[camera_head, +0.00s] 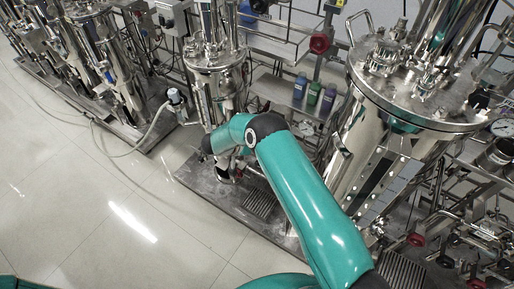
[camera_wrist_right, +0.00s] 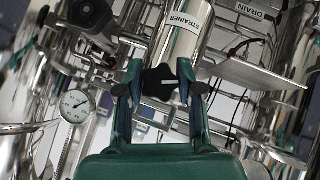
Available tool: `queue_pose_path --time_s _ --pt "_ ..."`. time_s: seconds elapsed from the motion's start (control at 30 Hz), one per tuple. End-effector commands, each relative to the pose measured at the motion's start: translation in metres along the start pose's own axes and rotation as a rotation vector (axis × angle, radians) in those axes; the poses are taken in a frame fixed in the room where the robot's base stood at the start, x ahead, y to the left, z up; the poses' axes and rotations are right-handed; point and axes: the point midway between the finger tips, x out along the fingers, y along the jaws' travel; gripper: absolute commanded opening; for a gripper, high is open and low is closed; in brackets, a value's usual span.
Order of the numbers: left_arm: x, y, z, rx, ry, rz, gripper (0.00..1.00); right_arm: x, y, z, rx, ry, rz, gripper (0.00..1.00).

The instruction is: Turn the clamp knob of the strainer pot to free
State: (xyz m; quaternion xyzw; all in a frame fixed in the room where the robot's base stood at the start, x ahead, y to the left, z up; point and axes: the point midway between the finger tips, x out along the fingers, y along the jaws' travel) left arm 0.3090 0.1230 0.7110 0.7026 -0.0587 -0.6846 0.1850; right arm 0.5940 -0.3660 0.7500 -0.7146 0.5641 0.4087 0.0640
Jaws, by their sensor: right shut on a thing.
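In the right wrist view the strainer pot (camera_wrist_right: 182,36) is a shiny steel cylinder with a white STRAINER label. Below it is the black, lobed clamp knob (camera_wrist_right: 154,76) with a short white mark that lies about level in the picture. My right gripper (camera_wrist_right: 161,88) has one finger on each side of the knob and is shut on it. In the head view my teal right arm reaches in from the lower right, and its gripper is largely hidden behind its own wrist. I cannot clearly make out the knob there. My left gripper is not in view.
A steel plate (camera_wrist_right: 250,75) and a DRAIN label (camera_wrist_right: 255,12) are right of the pot. A dial gauge (camera_wrist_right: 75,106) is at left. In the head view a large steel vessel (camera_head: 405,92) stands at right, small bottles (camera_head: 314,93) behind; the floor (camera_head: 95,205) at left is clear.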

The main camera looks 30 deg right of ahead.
Motion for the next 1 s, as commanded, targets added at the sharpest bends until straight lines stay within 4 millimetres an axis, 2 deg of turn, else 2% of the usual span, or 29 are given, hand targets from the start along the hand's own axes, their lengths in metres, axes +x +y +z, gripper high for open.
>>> queue_pose_path --time_s 0.03,0.07,0.2,0.5,0.63,0.77,1.0 --pt "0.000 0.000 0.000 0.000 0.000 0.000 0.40 0.002 0.001 0.003 -0.002 -0.005 0.001 0.02" --pt "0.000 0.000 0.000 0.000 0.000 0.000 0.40 0.002 0.001 0.003 -0.002 -0.005 0.001 0.40" --pt "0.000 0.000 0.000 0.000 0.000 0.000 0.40 0.002 0.000 0.002 -0.001 -0.003 0.001 0.63" --pt "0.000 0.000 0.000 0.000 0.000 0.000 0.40 0.000 0.000 0.000 0.001 -0.001 -0.001 0.63" --pt "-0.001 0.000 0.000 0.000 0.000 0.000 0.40 -0.007 -0.001 0.000 0.000 0.000 -0.002 0.63" --pt "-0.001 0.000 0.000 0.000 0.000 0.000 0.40 -0.024 -0.001 -0.001 0.001 0.001 -0.004 0.63" --pt "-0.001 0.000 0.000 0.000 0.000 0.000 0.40 -0.072 -0.001 0.000 0.000 0.001 -0.005 0.63"
